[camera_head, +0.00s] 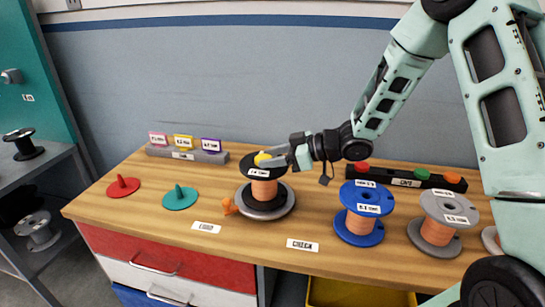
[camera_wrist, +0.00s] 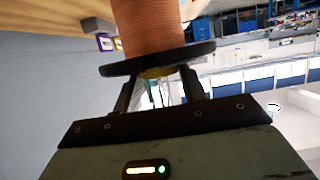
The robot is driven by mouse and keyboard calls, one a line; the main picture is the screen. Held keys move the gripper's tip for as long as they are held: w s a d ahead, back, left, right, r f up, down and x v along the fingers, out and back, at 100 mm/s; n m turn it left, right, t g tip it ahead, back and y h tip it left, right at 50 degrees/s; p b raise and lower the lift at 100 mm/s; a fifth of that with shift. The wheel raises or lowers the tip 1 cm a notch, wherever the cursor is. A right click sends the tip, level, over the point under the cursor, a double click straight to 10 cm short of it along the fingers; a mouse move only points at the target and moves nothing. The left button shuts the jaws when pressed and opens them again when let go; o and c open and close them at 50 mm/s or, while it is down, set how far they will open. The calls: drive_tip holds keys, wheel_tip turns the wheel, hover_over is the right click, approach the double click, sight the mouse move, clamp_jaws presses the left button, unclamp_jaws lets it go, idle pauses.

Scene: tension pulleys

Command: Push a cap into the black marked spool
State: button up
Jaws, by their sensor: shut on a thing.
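The black marked spool (camera_head: 264,189) stands upright with copper-coloured wire on a round grey base on the bench. It carries a white label on its top flange. A yellow cap (camera_head: 262,157) is at the middle of that top flange. My gripper (camera_head: 272,159) is shut on the cap, reaching in from the right. In the wrist view the spool (camera_wrist: 150,25) appears upside down, and the yellow cap (camera_wrist: 158,72) shows between my fingers (camera_wrist: 160,78) against the flange. How deep the cap sits is hidden by the fingers and flange.
A blue spool (camera_head: 360,227) and a grey spool (camera_head: 437,235) stand to the right. A black rack (camera_head: 390,179) holds red and green caps behind them. Red (camera_head: 123,187) and teal (camera_head: 180,198) discs lie left. A grey block (camera_head: 187,154) holds coloured tags. An orange piece (camera_head: 229,206) touches the base area.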

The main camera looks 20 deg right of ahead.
drive_tip(key=shift+s+f, duration=0.1)
drive_tip(key=shift+f, duration=0.15)
drive_tip(key=o, duration=1)
drive_tip(key=shift+o, duration=0.2)
drive_tip(key=v, duration=1.7)
drive_tip(key=shift+r+p, duration=0.2)
drive_tip(key=shift+p, duration=0.2)
drive_tip(key=shift+s+d, duration=0.1)
drive_tip(key=shift+d, duration=0.05)
